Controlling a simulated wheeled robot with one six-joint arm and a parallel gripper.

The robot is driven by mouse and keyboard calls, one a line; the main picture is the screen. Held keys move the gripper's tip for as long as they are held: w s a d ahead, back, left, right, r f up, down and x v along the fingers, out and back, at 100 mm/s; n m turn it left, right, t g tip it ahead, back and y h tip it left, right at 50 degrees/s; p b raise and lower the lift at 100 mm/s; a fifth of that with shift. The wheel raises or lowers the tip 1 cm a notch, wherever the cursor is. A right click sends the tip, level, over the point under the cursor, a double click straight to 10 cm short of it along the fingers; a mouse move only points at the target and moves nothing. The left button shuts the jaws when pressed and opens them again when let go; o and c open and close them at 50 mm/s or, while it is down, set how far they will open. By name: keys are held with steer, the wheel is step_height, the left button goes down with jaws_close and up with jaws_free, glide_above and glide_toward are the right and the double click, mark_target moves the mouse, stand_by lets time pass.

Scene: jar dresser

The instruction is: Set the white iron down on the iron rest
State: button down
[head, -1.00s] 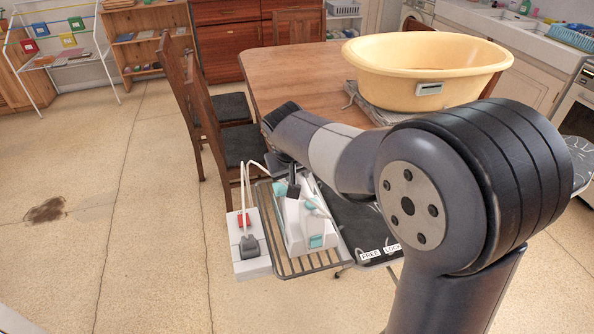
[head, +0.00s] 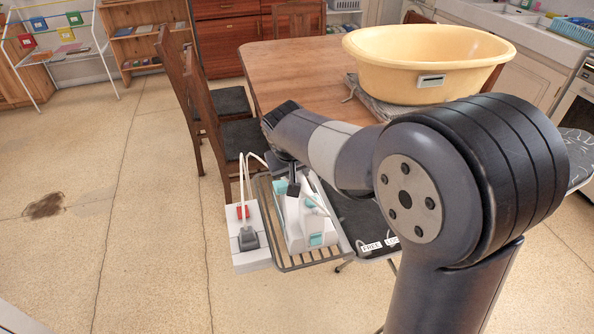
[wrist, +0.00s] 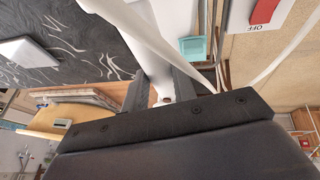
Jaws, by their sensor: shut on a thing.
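The white iron (head: 295,215) with teal parts is over the slatted iron rest (head: 285,263) in the head view. My gripper (head: 293,183) is shut on the iron at its upper end, and my arm partly hides the grip. In the wrist view, my gripper's fingers (wrist: 163,92) close around a white part of the iron (wrist: 140,35), with a teal part (wrist: 193,48) beside it. I cannot tell whether the iron's underside touches the rest or hangs just above it.
A white power strip (head: 247,250) with a red switch and plugged cords stands left of the rest. A dark board with FREE and LOCK labels (head: 371,247) lies to the right.

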steer(key=shift+f, duration=0.3)
steer(key=c, duration=1.1)
jaws_free()
steer(key=shift+f+b, duration=0.15)
steer(key=shift+b, duration=0.15)
steer(key=v, duration=1.1)
steer(key=shift+w, duration=0.1)
steer(key=x, duration=1.1)
steer(key=shift+r+p, duration=0.35)
steer(key=shift+r, duration=0.15)
